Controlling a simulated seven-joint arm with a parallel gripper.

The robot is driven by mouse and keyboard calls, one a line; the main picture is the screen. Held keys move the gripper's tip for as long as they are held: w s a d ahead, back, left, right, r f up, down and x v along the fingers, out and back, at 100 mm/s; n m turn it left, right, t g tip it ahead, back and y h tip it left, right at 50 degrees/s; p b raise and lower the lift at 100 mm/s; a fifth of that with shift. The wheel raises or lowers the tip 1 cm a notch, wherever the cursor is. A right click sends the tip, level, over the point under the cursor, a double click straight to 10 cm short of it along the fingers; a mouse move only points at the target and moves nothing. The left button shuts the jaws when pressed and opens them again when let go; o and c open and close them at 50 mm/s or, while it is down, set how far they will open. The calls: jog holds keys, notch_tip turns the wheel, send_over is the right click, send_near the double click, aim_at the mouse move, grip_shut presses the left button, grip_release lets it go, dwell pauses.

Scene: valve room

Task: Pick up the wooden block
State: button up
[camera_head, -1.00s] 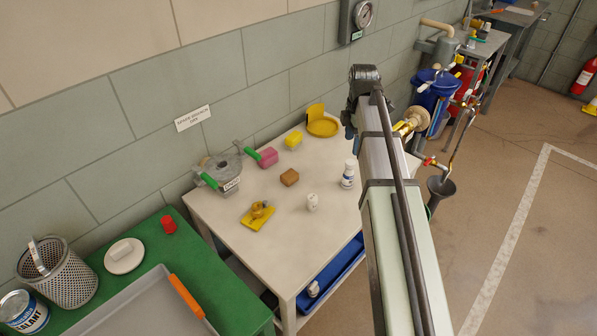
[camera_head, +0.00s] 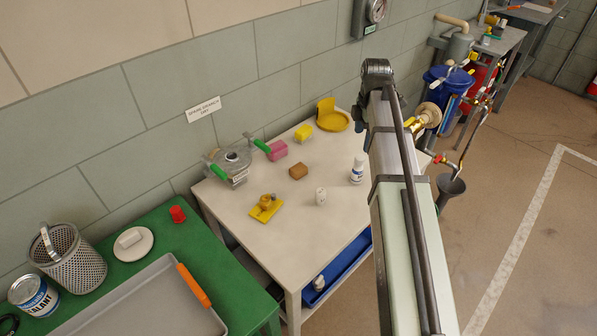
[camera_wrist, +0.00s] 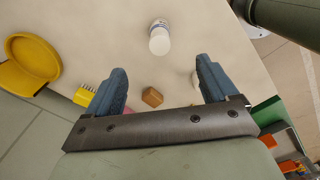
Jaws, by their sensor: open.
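The wooden block (camera_head: 298,172) is a small brown cube near the middle of the cream table. In the wrist view the block (camera_wrist: 152,97) lies on the table between my two blue fingers, in line of sight but apart from them. My gripper (camera_wrist: 162,80) is open and empty, its fingers spread wide. In the head view my arm hangs over the table's right side, and the fingertips are not clearly visible there.
A yellow holder (camera_head: 333,121) stands behind.

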jog(key=shift+a, duration=0.1)
jog(key=a+f+n, duration=0.2)
jog(key=a+f, duration=0.1)
jog(key=a, duration=1.5)
jog(key=m, duration=1.3)
send_over(299, 168)
notch_tip(299, 168, down, 8)
jog(key=shift+f, duration=0.25)
jog(key=shift+w+f, duration=0.1)
jog(key=shift+f, duration=2.55)
jog(key=shift+c, duration=0.4)
jog(key=c, duration=1)
